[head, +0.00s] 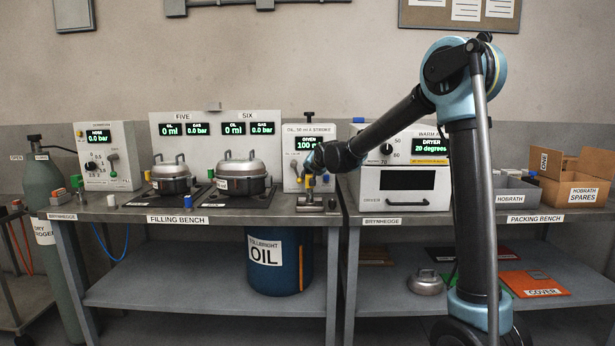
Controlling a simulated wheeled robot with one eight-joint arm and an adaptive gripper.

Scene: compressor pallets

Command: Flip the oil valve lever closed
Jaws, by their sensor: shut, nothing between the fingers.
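The oil unit (290,140) is a pale panel at the right end of the filling bench, labelled oil, 50 ml a stroke. Its green display (309,143) reads given 100 ml. A small grey lever (295,168) shows on the panel's left side. Its exact angle is hard to tell at this size. My wrist hides the panel's right part.
A metal fixture (318,205) stands on the bench below my gripper. Two lidded metal pots (172,184) (241,184) stand to the left. A white dryer (405,190) stands close on the right. A blue oil drum (291,275) is under the bench. A gas cylinder (47,180) stands far left.

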